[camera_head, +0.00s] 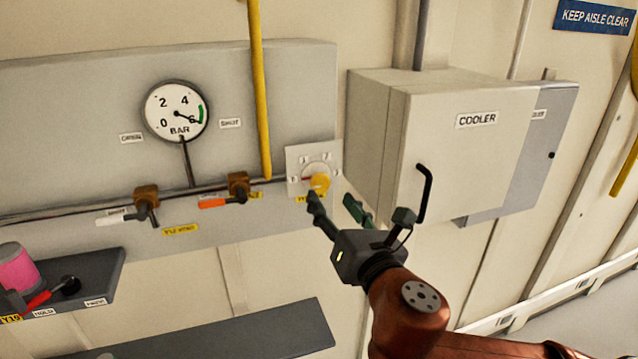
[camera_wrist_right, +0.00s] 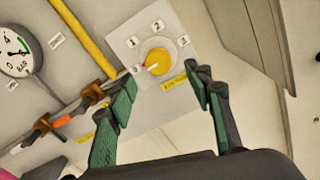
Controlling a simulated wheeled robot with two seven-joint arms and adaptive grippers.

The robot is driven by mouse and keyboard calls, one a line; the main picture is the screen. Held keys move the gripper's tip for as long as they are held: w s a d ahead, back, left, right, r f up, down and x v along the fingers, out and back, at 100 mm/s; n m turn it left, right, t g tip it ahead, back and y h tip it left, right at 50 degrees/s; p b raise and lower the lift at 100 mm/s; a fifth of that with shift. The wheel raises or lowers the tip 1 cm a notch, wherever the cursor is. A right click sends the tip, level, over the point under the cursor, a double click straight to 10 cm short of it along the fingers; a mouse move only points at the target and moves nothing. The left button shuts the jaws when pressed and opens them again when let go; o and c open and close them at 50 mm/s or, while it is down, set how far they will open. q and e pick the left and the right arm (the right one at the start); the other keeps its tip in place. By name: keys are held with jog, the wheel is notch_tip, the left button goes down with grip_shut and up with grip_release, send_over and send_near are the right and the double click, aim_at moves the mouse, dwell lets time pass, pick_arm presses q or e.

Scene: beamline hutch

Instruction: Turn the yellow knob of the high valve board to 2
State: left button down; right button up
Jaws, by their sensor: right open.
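The yellow knob (camera_head: 320,183) sits on a pale square dial plate (camera_head: 300,158) at the right end of the grey valve board (camera_head: 290,90). In the right wrist view the knob (camera_wrist_right: 162,60) has 1, 2 and 3 around its upper side. Its pale pointer points left and slightly down, toward a small mark too small to read, not toward the 2. My right gripper (camera_head: 333,206) is open and empty, just below and in front of the knob. In the wrist view its green-padded fingers (camera_wrist_right: 161,86) stand apart, below the knob. My left gripper is not in view.
A yellow pipe (camera_head: 258,90) runs down just left of the dial. Valves with an orange handle (camera_head: 212,203) and a white handle (camera_head: 115,219) and a pressure gauge (camera_head: 176,111) lie further left. The cooler box (camera_head: 440,140) juts out to the right. Dark shelves (camera_head: 215,335) are below.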

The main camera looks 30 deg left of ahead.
aim_at(322, 186)
jog(key=shift+w+a+r, duration=0.1)
jog(key=shift+a+r, duration=0.05)
jog(key=shift+a, duration=0.15)
jog(key=p+x, duration=0.2)
jog(key=x, duration=0.4)
jog(key=shift+p, duration=0.3)
jog(key=shift+w+a, duration=0.5)
jog(key=shift+c, duration=0.6)
jog(key=c, duration=1.1)
jog(key=shift+o, duration=0.2)
